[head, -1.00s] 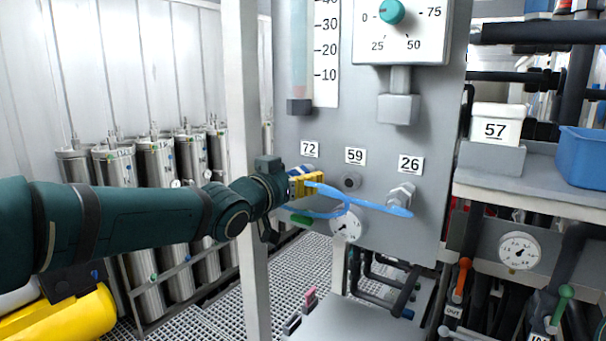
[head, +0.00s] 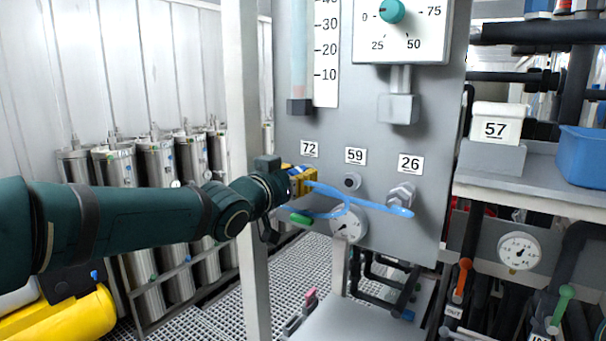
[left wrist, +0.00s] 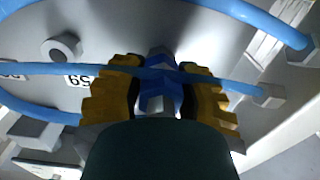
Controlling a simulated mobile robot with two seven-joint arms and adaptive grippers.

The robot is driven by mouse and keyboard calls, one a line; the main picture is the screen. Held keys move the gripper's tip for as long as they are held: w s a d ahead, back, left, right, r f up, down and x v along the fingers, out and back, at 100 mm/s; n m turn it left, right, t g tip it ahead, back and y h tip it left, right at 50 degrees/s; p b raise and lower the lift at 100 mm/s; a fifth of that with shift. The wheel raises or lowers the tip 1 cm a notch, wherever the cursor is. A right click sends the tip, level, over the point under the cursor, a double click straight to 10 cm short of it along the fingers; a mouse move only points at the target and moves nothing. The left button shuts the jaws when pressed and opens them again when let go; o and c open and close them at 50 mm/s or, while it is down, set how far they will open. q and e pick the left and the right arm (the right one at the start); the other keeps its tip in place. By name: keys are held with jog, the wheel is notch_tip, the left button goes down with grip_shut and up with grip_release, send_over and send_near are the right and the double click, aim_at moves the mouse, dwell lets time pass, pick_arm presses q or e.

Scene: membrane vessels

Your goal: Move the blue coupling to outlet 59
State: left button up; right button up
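The blue coupling (left wrist: 160,84) sits between the yellow fingers of my left gripper (left wrist: 160,92), which look shut on it from both sides. In the head view my left gripper (head: 300,182) is in front of the panel below label 72, and the fingers mostly hide the coupling. A blue hose (head: 360,199) runs right from there. Outlet 59 (head: 351,181) is a bare round fitting below its label, right of the gripper; it also shows in the left wrist view (left wrist: 63,48). Whether the coupling touches the fitting at 72 is hidden. My right gripper is not in view.
A metal fitting (head: 401,195) sits below label 26. A round gauge (head: 348,225) hangs under outlet 59, with blue hose looping past it. A white post (head: 244,150) stands close behind my left arm. Space directly before outlet 59 looks clear above the hose.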

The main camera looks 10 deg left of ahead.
pick_arm(q)
grip_shut()
jog(key=shift+s+a, duration=0.1)
jog(key=shift+s, duration=0.1)
jog(key=shift+v, duration=0.8)
jog(key=shift+s+a, duration=0.1)
jog(key=shift+s, duration=0.05)
jog(key=shift+v, duration=1.85)
